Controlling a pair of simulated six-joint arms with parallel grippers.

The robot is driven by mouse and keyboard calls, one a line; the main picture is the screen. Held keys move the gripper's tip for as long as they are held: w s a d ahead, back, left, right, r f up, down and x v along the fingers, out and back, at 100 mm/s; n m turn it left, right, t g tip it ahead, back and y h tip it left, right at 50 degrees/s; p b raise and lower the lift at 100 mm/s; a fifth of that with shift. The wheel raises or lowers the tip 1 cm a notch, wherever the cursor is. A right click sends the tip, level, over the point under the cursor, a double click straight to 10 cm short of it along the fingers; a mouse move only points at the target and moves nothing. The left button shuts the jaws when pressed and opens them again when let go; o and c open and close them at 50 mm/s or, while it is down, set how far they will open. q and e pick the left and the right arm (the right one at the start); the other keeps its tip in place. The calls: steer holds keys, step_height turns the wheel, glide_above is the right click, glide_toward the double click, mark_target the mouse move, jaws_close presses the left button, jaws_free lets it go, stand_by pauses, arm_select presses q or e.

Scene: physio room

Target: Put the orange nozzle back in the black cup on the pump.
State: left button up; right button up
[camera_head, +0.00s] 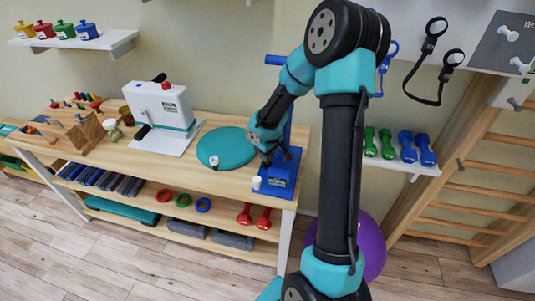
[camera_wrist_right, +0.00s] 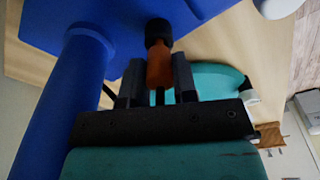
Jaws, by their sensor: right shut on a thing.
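The orange nozzle (camera_wrist_right: 160,66) is between the two dark fingers of my right gripper (camera_wrist_right: 158,80), which is shut on it. The far end of the nozzle meets the black cup (camera_wrist_right: 158,29) in the right wrist view; I cannot tell how deep it sits. The blue pump (camera_head: 281,174) stands at the right end of the wooden table, and its blue column (camera_wrist_right: 80,90) rises close beside the gripper. In the head view my right gripper (camera_head: 267,152) is at the pump, and the nozzle and cup are hidden. My left gripper is out of view.
A round teal cushion (camera_head: 227,148) lies left of the pump. A white device (camera_head: 160,108) with a red knob stands farther left on the table (camera_head: 200,182). A small white item (camera_head: 257,183) is at the pump's front left. Dumbbells sit on a shelf at right.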

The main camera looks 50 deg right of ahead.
steer(key=shift+f, duration=0.3)
steer(key=o, duration=1)
steer(key=shift+o, duration=0.2)
steer(key=shift+r, duration=0.1)
steer(key=shift+r, duration=3.4)
